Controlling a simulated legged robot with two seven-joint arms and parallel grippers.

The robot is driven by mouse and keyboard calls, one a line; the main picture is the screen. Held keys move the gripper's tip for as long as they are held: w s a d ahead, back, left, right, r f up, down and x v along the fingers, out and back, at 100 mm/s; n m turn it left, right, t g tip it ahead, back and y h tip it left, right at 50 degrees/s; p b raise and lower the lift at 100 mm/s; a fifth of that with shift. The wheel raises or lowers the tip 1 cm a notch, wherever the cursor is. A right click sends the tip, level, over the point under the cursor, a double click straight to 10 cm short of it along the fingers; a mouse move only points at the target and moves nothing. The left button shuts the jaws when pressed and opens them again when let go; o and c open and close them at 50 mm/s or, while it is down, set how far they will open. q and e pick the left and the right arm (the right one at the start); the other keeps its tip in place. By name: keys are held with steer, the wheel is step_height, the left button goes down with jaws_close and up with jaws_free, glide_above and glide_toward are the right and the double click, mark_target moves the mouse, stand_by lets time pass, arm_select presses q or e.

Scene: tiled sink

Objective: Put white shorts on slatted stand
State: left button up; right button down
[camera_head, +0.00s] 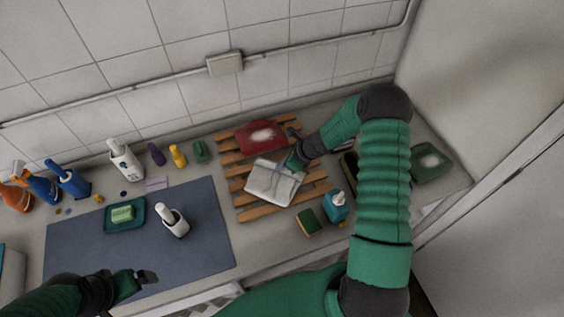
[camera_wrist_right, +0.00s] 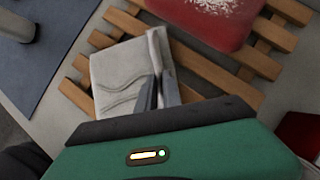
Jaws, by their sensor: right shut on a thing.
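The white shorts (camera_head: 270,184) are a folded pale cloth over the front half of the wooden slatted stand (camera_head: 262,216). My right gripper (camera_head: 297,160) is at the back right edge of the shorts. In the right wrist view, the right gripper (camera_wrist_right: 160,85) is shut on a raised edge of the shorts (camera_wrist_right: 118,75). The slats of the stand (camera_wrist_right: 195,62) show beside and beyond the cloth. I cannot tell how firmly the cloth rests on the slats. My left gripper (camera_head: 146,277) is over the front of the blue mat, apart from the shorts; its jaw gap is unclear.
A white bottle (camera_head: 173,222) and soap dish (camera_head: 125,226) are on the blue mat (camera_head: 80,250). Several bottles line the back left.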

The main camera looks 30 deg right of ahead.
steer(key=shift+a, duration=0.1)
steer(key=shift+w+a, duration=0.1)
steer(key=c, duration=1.5)
jaws_free()
steer(key=shift+w+a, duration=0.1)
steer(key=shift+a, duration=0.2)
arm_select(q)
steer(key=shift+w+a+f, duration=0.15)
steer(key=shift+a+f, duration=0.1)
steer(key=shift+a, duration=0.25)
arm_select(e)
steer(key=shift+d, duration=0.1)
arm_select(q)
steer(key=shift+d, duration=0.25)
arm_select(e)
steer(key=shift+d+f, duration=0.1)
steer(key=shift+d, duration=0.15)
arm_select(q)
steer(key=shift+a, duration=0.1)
